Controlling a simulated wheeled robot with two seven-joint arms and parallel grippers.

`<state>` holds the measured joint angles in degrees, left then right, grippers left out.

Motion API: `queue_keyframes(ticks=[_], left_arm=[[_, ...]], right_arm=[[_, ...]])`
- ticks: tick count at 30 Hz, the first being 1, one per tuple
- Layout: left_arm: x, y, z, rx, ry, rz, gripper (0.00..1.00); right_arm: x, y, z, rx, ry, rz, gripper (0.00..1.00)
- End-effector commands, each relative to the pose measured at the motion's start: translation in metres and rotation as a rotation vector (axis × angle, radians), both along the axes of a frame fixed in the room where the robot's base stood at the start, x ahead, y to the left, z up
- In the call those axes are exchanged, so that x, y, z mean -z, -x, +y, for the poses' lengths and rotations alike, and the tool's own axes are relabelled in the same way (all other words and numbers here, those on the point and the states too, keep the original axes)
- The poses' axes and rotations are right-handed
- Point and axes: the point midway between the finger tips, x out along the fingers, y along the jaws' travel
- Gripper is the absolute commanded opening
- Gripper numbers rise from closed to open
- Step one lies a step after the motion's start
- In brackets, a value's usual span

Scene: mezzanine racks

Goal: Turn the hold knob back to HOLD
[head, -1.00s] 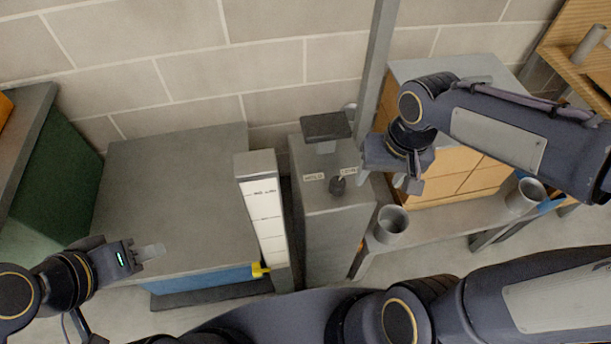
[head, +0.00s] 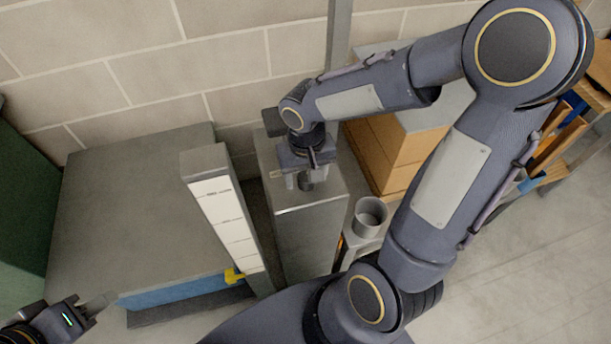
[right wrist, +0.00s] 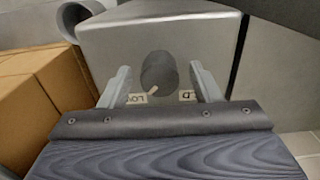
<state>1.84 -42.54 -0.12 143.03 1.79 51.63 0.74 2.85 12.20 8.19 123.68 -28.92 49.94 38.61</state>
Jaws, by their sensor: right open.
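The hold knob (right wrist: 158,72) is a dark round knob on the grey cabinet (head: 310,240). In the right wrist view its pale pointer mark faces down and left, towards a label reading "LO" (right wrist: 138,99). Another label, of which "LD" (right wrist: 187,96) shows, lies to its right; both are partly hidden. My right gripper (right wrist: 161,85) is open, with one finger on each side of the knob and visible gaps between. In the head view, my right gripper (head: 304,184) is over the cabinet top. My left gripper (head: 98,304) is at the lower left, away from the cabinet; its finger gap is unclear.
A white marked post (head: 222,215) with a yellow pointer (head: 234,275) stands left of the cabinet, beside a large grey platform (head: 130,210). A grey cup (head: 370,216) and cardboard boxes (head: 385,155) are to the right. A metal upright (head: 339,35) rises behind.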

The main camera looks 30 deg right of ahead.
Motion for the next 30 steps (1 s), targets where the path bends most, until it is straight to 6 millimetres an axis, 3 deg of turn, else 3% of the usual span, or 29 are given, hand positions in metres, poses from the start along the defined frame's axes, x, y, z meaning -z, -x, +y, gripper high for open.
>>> queue_keyframes(ticks=[9,20,30], left_arm=[[0.0007,0.0000,0.0000,0.000,0.000,0.000,0.36],[0.0007,0.0000,0.0000,0.000,0.000,0.000,0.36],[-0.0014,0.0001,0.0000,0.000,0.000,0.000,0.36]], right_arm=[[0.0037,0.0001,-0.0001,0.001,0.000,0.001,0.58],[0.0034,0.0001,-0.0001,0.001,0.000,0.000,0.13],[0.0027,0.0000,-0.0001,-0.058,0.000,0.000,0.13]])
